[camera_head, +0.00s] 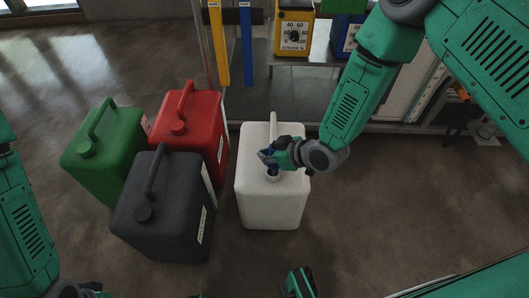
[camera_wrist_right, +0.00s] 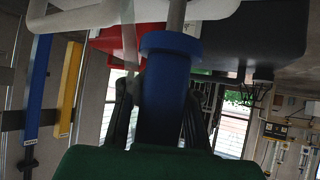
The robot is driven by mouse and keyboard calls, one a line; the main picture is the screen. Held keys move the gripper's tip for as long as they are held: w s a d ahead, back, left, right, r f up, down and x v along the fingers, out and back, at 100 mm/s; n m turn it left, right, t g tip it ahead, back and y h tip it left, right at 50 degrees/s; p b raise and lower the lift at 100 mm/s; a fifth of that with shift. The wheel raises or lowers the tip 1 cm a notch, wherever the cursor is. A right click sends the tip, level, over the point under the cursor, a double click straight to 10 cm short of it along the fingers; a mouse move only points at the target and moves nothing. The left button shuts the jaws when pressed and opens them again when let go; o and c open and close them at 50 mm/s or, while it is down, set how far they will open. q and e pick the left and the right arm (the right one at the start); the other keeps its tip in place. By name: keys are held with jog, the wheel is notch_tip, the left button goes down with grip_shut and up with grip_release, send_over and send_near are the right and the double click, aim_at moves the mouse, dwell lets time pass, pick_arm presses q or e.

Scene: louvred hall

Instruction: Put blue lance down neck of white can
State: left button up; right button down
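The white can (camera_head: 272,208) stands upright on the floor in the middle of the head view, its handle at the far side and its neck (camera_head: 273,178) at the near side. My right gripper (camera_head: 268,157) is over the can, shut on the blue lance (camera_head: 272,170). In the right wrist view the lance's blue grip (camera_wrist_right: 165,105) lies between the dark fingers, with a collar and a thin grey rod beyond it. The lance is at the neck; the rod's tip is hidden, so its depth is unclear. My left gripper (camera_head: 78,290) is mostly cut off at the lower left.
Green (camera_head: 105,160), red (camera_head: 205,130) and black (camera_head: 165,220) cans stand close together left of the white can. Behind, yellow (camera_head: 218,45) and blue (camera_head: 247,48) bars hang upright by a bench with a yellow dial box (camera_head: 294,30). Floor right of the white can is clear.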

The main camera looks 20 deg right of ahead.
aim_at(272, 145)
jog(key=shift+s+f, duration=0.1)
jog(key=shift+s, duration=0.15)
jog(key=c, duration=1.8)
grip_release()
jog(key=shift+o, duration=0.8)
jog(key=shift+w, duration=0.1)
jog(key=r+p, duration=0.2)
jog(key=s+d+r+p, duration=0.1)
jog(key=r+p, duration=0.3)
jog(key=shift+s+d, duration=0.35)
jog(key=shift+s+d+r+p, duration=0.2)
jog(key=shift+s+r+p, duration=0.05)
jog(key=shift+r+p, duration=0.15)
jog(key=shift+f, duration=0.15)
